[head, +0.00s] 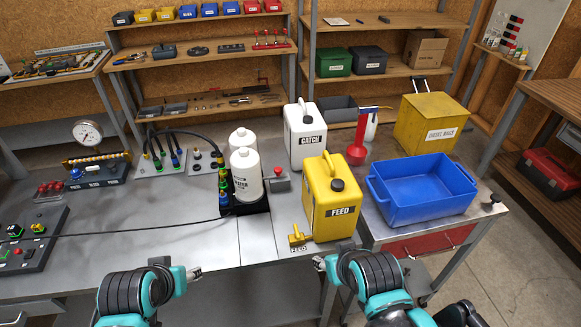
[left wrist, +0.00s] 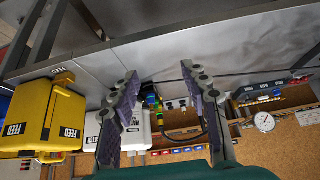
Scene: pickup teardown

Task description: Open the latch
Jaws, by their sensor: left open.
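I cannot pick out a latch with certainty. A small grey block with a red knob (head: 279,176) sits on the bench beside two white bottles (head: 246,172); whether it is a latch I cannot tell. The bottles stand in a dark holder (head: 252,209). My left gripper (head: 196,272) is open and empty at the bench's front edge, apart from these things. In the left wrist view its fingers (left wrist: 160,74) are spread, with the bench seen tilted behind. My right gripper (head: 319,263) is near the front edge, below the yellow FEED can (head: 333,198); its jaw opening is unclear.
The yellow FEED can and a small yellow valve (head: 297,236) stand near the front edge. A white CATCH can (head: 304,136), red funnel (head: 357,150) and blue bin (head: 422,190) are to the right. A dark hose (head: 195,136) arches behind the bottles. The bench's left-centre front is mostly clear.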

